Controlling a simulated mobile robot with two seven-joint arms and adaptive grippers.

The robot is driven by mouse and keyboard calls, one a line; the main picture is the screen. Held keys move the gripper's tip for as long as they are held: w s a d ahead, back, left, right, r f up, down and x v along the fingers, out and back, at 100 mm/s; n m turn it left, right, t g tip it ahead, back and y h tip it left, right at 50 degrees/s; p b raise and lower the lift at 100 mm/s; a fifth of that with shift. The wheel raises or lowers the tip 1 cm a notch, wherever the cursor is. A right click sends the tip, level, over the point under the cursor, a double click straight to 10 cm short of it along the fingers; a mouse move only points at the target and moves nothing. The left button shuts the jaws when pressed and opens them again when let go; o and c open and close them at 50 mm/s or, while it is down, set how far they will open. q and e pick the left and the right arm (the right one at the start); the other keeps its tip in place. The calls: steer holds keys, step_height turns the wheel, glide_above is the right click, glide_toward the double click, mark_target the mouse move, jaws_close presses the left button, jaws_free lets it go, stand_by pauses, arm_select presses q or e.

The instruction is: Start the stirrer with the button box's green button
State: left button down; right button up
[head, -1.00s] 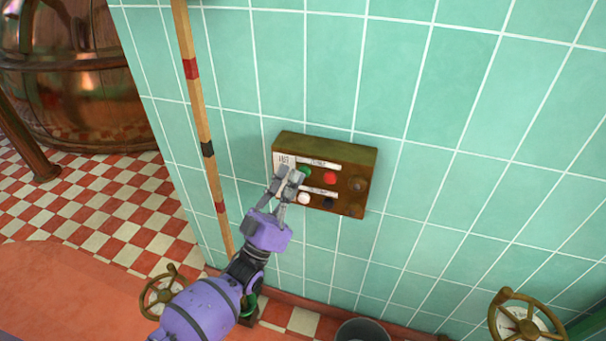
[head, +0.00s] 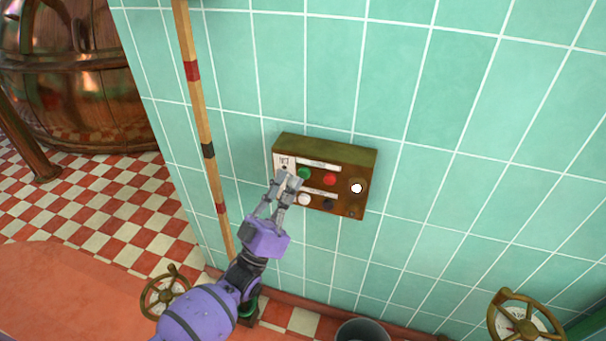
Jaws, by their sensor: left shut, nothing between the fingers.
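The button box (head: 342,157) is a brown metal box on the green tiled wall. Its green button (head: 304,173) is at the upper left of its face, beside a red button (head: 330,179). A white button (head: 304,199) and a black button (head: 328,204) sit below. A round lamp (head: 357,188) at the right of the face glows white. My left gripper (head: 288,180) is shut and empty. Its fingertips are just below and left of the green button, which shows in full; they look slightly apart from it. My right gripper is not in view.
A wooden pole (head: 201,120) with coloured bands stands against the wall left of the box. Brass handwheels are at the lower left (head: 166,291) and lower right (head: 521,318). A grey bucket (head: 362,332) is at the bottom. A copper kettle (head: 75,85) stands back left.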

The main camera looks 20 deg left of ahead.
arm_select(q)
steer(key=s+p, duration=0.1)
steer(key=s, duration=0.4)
steer(key=shift+a, duration=0.1)
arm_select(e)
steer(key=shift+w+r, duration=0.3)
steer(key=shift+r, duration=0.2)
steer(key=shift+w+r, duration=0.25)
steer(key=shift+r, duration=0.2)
